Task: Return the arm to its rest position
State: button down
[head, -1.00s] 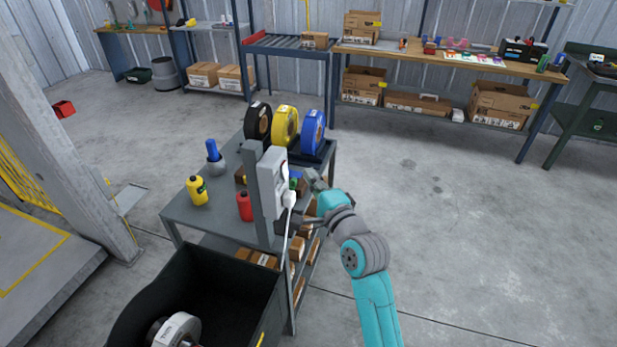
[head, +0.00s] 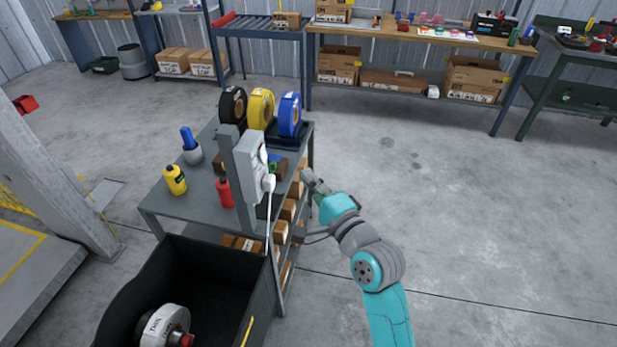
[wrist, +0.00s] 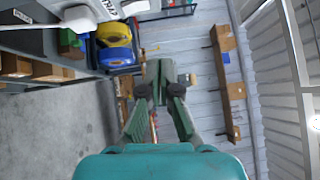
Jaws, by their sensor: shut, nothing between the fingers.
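My teal and grey arm (head: 375,265) reaches up from the bottom of the head view. My gripper (head: 308,177) is at its far end, just right of the grey cart (head: 210,225) and the grey box on its post (head: 250,167). In the wrist view my gripper (wrist: 160,75) points away from the camera, its fingers closed together with nothing held. I cannot tell from the head view how far it is from the cart's edge.
On the cart stand black, yellow and blue reels (head: 261,108), a yellow bottle (head: 175,180) and a red bottle (head: 223,191). A white cable (head: 269,215) hangs from the grey box. A black bin (head: 255,310) is in front. Floor to the right is clear.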

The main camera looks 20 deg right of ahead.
jog(key=s+f+n+g+h, duration=0.25)
jog(key=s+f+n, duration=0.35)
jog(key=s+f, duration=1.15)
jog(key=s+a+r+n+g, duration=0.1)
jog(key=s+n, duration=1)
jog(key=s, duration=1.5)
jog(key=shift+r, duration=0.35)
